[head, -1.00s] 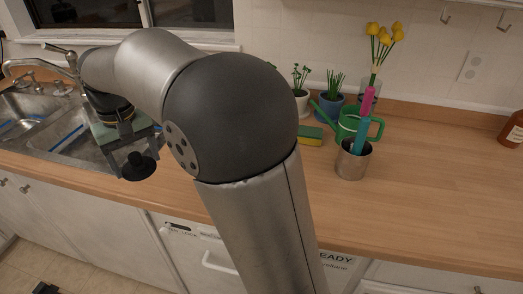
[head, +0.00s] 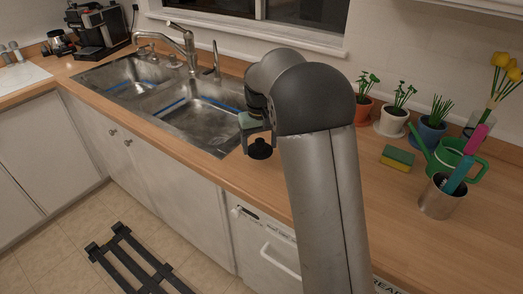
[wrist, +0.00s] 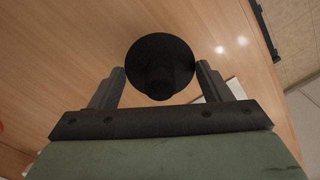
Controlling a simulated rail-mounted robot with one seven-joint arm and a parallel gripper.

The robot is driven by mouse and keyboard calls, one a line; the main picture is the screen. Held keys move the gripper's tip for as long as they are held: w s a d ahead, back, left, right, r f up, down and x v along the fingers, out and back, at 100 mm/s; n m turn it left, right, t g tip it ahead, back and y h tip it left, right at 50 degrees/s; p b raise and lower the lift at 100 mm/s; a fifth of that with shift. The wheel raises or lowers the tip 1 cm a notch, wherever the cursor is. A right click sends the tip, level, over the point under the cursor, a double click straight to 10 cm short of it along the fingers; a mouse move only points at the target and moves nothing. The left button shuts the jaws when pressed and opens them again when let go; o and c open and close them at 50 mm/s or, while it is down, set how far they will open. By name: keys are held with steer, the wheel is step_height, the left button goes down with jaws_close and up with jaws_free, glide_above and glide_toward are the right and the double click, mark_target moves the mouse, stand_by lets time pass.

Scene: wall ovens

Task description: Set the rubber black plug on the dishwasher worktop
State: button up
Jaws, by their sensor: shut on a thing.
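The black rubber plug (head: 260,149) is a round disc with a narrower stub. In the wrist view the plug (wrist: 161,60) sits between the two fingertips. My gripper (head: 259,142) is shut on it, and the gripper also shows in the wrist view (wrist: 161,78). It is at the right end of the sink, over the front part of the wooden worktop (head: 262,183). Whether the plug touches the worktop cannot be told. The white dishwasher (head: 262,240) is under the worktop, partly hidden by my arm.
The double sink (head: 195,115) with its tap (head: 188,45) lies left of the gripper. A sponge (head: 398,157), potted plants (head: 392,120), a green watering can (head: 455,158) and a metal cup (head: 438,200) stand to the right. The worktop between gripper and sponge is partly hidden by my arm.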

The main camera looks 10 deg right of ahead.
mark_target(261, 152)
steer(key=shift+w+d+f, duration=0.15)
steer(key=shift+d+f, duration=0.05)
steer(key=shift+f, duration=0.1)
steer(key=shift+w+d+f, duration=0.1)
steer(key=shift+f, duration=1.55)
steer(key=shift+f, duration=0.15)
steer(key=o, duration=1)
